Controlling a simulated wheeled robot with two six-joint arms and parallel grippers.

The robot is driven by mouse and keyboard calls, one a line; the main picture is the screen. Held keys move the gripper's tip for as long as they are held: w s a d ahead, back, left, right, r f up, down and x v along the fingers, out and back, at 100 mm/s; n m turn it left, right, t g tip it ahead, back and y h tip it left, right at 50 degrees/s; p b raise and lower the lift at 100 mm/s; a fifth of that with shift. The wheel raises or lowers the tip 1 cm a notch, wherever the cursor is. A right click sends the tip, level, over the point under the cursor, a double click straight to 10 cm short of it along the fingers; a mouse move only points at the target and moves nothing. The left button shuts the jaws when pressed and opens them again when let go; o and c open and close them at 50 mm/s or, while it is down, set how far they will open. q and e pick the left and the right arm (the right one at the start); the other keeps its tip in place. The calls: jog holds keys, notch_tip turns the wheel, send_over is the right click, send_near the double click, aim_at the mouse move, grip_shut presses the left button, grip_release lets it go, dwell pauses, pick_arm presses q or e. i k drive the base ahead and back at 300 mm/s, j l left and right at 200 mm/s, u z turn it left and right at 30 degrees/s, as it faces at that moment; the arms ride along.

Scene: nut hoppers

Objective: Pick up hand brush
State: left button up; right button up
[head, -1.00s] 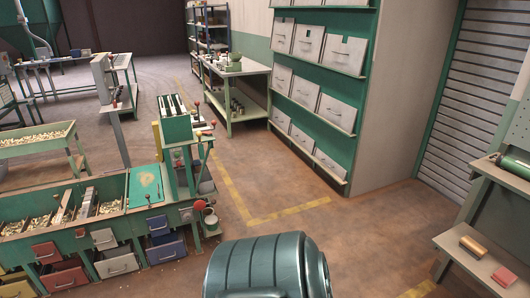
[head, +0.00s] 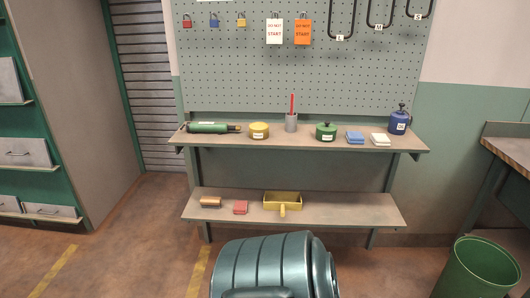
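A small brown block-like item (head: 210,202) lies at the left of the lower shelf in the head view. It looks like a wooden brush block with darker sides, but it is too small to be sure that it is the hand brush. A red block (head: 240,208) lies just right of it. A yellow dustpan (head: 282,201) with its handle toward me sits right of that. Neither of my grippers is in view.
A green bin (head: 480,268) stands at the right.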

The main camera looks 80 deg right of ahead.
aim_at(205, 202)
jog(key=z, duration=2.05)
jog(key=i+l+z, duration=0.1)
